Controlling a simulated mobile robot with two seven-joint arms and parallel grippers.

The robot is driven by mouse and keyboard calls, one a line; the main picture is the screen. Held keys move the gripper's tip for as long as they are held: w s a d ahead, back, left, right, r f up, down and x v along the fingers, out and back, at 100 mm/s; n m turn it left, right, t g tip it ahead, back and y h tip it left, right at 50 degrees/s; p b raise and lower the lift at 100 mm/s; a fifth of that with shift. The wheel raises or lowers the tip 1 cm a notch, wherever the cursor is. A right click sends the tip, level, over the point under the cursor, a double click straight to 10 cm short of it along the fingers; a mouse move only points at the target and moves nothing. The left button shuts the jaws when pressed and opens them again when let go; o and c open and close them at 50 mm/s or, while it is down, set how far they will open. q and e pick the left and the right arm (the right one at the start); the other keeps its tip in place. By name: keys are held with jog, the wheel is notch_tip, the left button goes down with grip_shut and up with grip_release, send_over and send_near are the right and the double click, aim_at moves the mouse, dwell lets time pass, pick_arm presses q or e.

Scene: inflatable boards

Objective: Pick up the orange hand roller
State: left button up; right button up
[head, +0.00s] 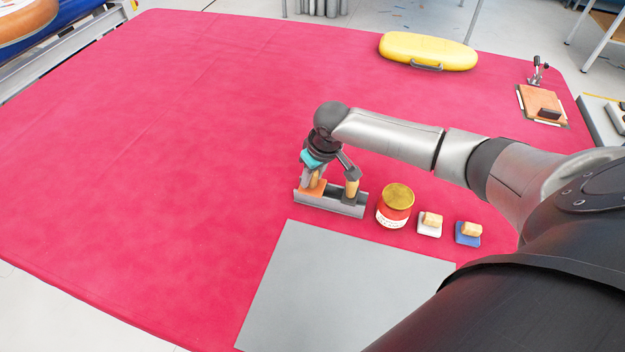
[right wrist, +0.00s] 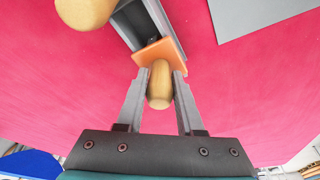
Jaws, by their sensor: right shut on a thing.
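The orange hand roller (head: 312,188) is at the left end of a grey tray on the red table, under my right gripper (head: 318,176). In the right wrist view my right gripper (right wrist: 159,88) is shut on the roller's wooden handle, with one finger on each side. The roller's orange part (right wrist: 158,52) shows just beyond the fingertips, over the grey tray (right wrist: 178,48). I cannot tell whether the roller touches the tray. My left gripper is not in view.
A second wooden-handled tool (head: 351,188) stands at the tray's right end, close to my gripper. A red jar with a gold lid (head: 396,205) and two small blocks (head: 430,225) (head: 468,233) stand to the right. A grey sheet (head: 335,285) lies in front. The table's left is clear.

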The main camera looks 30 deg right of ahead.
jog(key=shift+r, duration=0.1)
grip_shut()
notch_tip(320, 180, up, 20)
jog(key=p, duration=0.3)
jog(key=shift+o, duration=2.4)
grip_release()
grip_shut()
